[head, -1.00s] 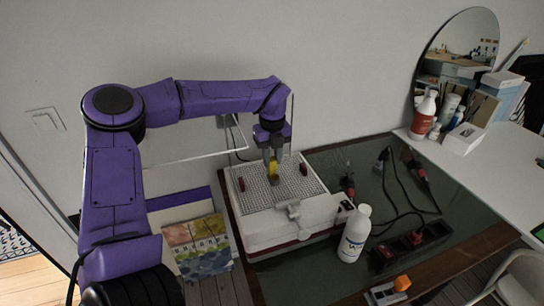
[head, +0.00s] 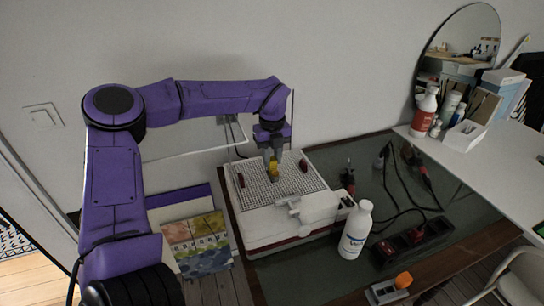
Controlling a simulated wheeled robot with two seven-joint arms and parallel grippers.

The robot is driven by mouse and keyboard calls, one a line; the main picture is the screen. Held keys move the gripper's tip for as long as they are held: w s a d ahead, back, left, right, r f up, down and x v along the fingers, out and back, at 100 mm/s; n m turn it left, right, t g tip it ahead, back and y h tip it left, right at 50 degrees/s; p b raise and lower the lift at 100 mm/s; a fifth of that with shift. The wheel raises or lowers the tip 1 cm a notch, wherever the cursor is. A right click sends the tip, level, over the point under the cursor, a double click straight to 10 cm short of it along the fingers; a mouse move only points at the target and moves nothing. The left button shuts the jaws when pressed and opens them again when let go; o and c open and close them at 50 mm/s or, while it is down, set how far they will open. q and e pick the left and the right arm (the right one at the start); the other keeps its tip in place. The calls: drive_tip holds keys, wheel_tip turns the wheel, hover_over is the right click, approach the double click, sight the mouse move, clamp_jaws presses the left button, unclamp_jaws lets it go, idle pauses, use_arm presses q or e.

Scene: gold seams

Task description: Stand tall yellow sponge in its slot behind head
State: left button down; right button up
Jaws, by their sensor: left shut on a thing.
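My left gripper (head: 272,160) points down over the white machine with a grid-like top (head: 257,230). It is shut on the tall yellow sponge (head: 273,169), which shows as a small yellow piece between the fingers. The sponge is over the gridded top; I cannot tell whether it touches the surface or sits in a slot. A pale head-like part (head: 293,203) is at the front of the grid, nearer to me than the sponge. My right gripper is not in view.
A white bottle (head: 356,232) stands right of the machine. Dark cables and a black power strip (head: 412,240) lie on the dark green mat. An orange-topped item (head: 403,280) is near the front edge. Bottles and boxes stand by the mirror at the right.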

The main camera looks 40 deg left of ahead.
use_arm(q)
drive_tip(key=shift+f+b, duration=0.45)
drive_tip(key=shift+f, duration=0.2)
